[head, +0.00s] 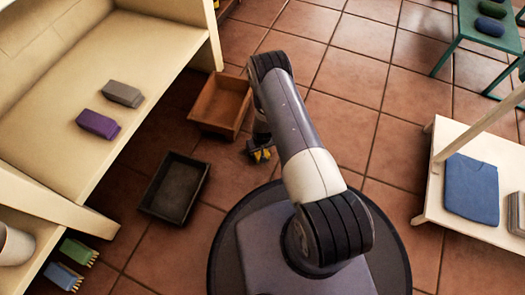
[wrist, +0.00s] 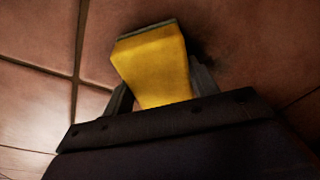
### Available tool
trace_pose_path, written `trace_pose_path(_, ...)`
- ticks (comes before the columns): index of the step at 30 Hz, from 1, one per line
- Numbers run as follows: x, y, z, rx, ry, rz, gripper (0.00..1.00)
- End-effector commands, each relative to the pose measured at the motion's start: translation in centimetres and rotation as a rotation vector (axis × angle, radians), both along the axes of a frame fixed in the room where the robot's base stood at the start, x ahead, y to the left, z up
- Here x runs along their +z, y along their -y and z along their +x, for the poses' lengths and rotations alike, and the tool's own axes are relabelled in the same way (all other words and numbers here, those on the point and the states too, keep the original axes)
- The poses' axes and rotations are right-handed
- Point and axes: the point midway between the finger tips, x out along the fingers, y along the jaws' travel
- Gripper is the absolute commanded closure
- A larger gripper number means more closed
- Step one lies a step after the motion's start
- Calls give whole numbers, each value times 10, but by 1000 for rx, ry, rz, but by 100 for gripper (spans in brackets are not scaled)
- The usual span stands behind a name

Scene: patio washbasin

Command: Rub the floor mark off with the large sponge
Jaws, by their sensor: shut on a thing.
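The large sponge (wrist: 155,70) is a yellow block with a dark grey-green layer at its far end. In the wrist view it sits between the two fingers of my gripper (wrist: 163,92), which is shut on it. A dark smudge, the floor mark (wrist: 207,42), shows on the tiles just beyond and right of the sponge; part of it may be hidden behind the sponge. In the head view my gripper (head: 260,150) is low over the floor, with a bit of yellow showing. I cannot tell whether the sponge touches the floor.
A wooden crate (head: 204,112) and a dark tray (head: 150,207) stand on the floor left of my gripper. A cream bench (head: 120,50) bears a grey block (head: 122,94) and a purple block (head: 98,124). A blue pad (head: 472,188) lies on a low table at right.

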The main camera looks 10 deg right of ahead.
Motion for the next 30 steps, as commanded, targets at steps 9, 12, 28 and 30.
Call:
trace_pose_path(9,-2,-22,16,3,2,0,63)
trace_pose_path(12,-2,-24,18,1,1,0,63)
trace_pose_path(28,-1,-51,37,3,3,0,63)
trace_pose_path(30,0,-53,39,3,3,0,63)
